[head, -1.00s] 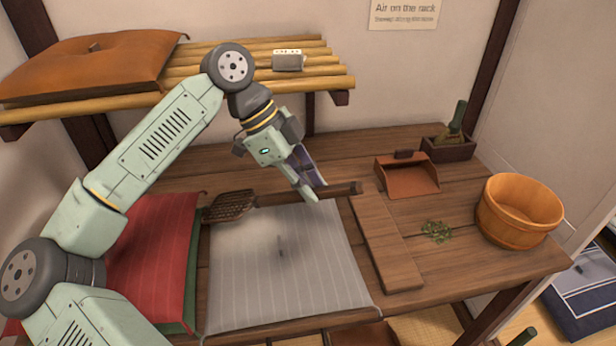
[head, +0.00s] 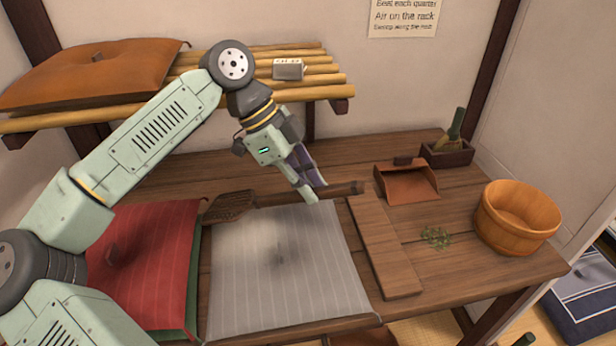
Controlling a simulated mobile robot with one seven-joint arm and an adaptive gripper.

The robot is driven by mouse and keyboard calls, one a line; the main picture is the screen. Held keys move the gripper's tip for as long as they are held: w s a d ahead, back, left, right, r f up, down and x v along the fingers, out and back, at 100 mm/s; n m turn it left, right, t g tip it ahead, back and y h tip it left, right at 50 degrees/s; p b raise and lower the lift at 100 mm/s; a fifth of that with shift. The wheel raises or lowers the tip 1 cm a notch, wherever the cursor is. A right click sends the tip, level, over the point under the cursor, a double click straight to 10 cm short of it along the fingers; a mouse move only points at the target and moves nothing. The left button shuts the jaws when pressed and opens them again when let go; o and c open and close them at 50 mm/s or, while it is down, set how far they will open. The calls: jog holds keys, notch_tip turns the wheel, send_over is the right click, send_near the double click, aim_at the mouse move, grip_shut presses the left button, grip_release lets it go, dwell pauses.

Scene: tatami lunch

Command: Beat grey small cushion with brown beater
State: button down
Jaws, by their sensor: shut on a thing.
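The grey striped small cushion (head: 285,275) lies flat on the wooden table, with a dark tuft at its middle and a pale dusty blur over its upper left part. The brown beater has a woven head (head: 229,207) over the cushion's far left corner, and its handle (head: 335,190) runs right along the far edge. My gripper (head: 312,192) is shut on the handle from above. Whether the beater head touches the cushion I cannot tell.
A red cushion (head: 150,255) lies left of the grey one. A wooden board (head: 385,245), green crumbs (head: 436,237), a dustpan (head: 408,184) and a wooden tub (head: 517,215) are to the right. A bamboo rack (head: 325,93) with a brown cushion (head: 95,70) is above.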

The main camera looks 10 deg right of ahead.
notch_tip(320, 180, down, 2)
jog(key=shift+f, duration=0.1)
notch_tip(320, 180, up, 9)
jog(key=p, duration=0.6)
notch_tip(320, 180, down, 9)
jog(key=b, duration=0.6)
notch_tip(320, 180, up, 9)
jog(key=p, duration=0.6)
jog(key=shift+f, duration=0.3)
notch_tip(320, 180, down, 5)
jog(key=b, duration=0.3)
jog(key=shift+f+b, duration=0.2)
jog(key=shift+b, duration=0.1)
jog(key=shift+r, duration=0.1)
